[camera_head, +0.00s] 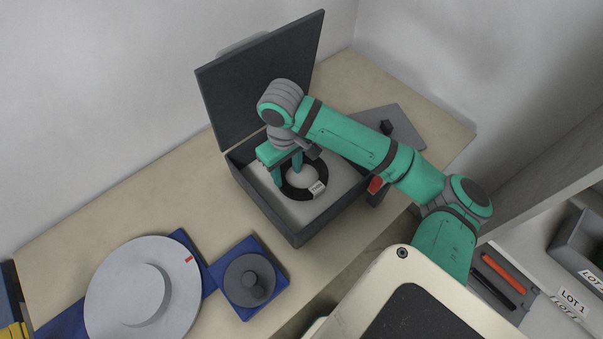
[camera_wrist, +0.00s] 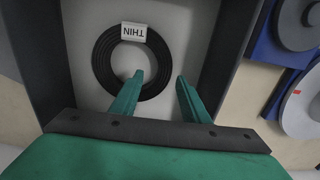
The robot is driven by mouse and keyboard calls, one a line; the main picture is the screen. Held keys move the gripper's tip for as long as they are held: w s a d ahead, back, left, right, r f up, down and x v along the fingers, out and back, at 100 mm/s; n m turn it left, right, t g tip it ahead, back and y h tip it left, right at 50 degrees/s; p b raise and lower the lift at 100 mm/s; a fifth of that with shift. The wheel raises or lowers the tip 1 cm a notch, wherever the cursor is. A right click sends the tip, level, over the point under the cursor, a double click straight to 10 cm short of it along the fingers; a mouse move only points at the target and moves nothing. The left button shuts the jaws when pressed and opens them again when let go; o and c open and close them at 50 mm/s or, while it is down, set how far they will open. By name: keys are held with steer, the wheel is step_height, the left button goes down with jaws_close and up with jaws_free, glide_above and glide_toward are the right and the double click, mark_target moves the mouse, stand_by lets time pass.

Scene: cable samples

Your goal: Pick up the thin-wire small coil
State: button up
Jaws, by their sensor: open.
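The thin-wire small coil is a black ring of wire (camera_wrist: 104,64) with a white tag reading "THIN" (camera_wrist: 134,32). It lies flat on the light floor of a dark open box, and it also shows in the head view (camera_head: 291,190). My gripper (camera_wrist: 160,80) is open and inside the box, over the coil. In the wrist view one finger overlaps the coil's ring and open middle, and the other finger is outside the ring to the right. Nothing is between the fingers that I can see gripped. The gripper (camera_head: 286,180) hides part of the coil in the head view.
The box (camera_head: 262,203) has raised walls and an upright lid (camera_head: 262,85) behind. A large grey disc (camera_head: 110,290) and a small dark knob unit (camera_head: 250,283) stand to the left. A grey plate (camera_head: 400,125) lies to the right.

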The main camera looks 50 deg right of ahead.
mark_target(286, 185)
steer(key=shift+w+a+f, duration=0.1)
steer(key=shift+a+f, duration=0.1)
steer(key=shift+f, duration=1.25)
steer(key=shift+w+a+f, duration=0.1)
steer(key=shift+a+f, duration=0.05)
steer(key=shift+f, duration=1.25)
jaws_close()
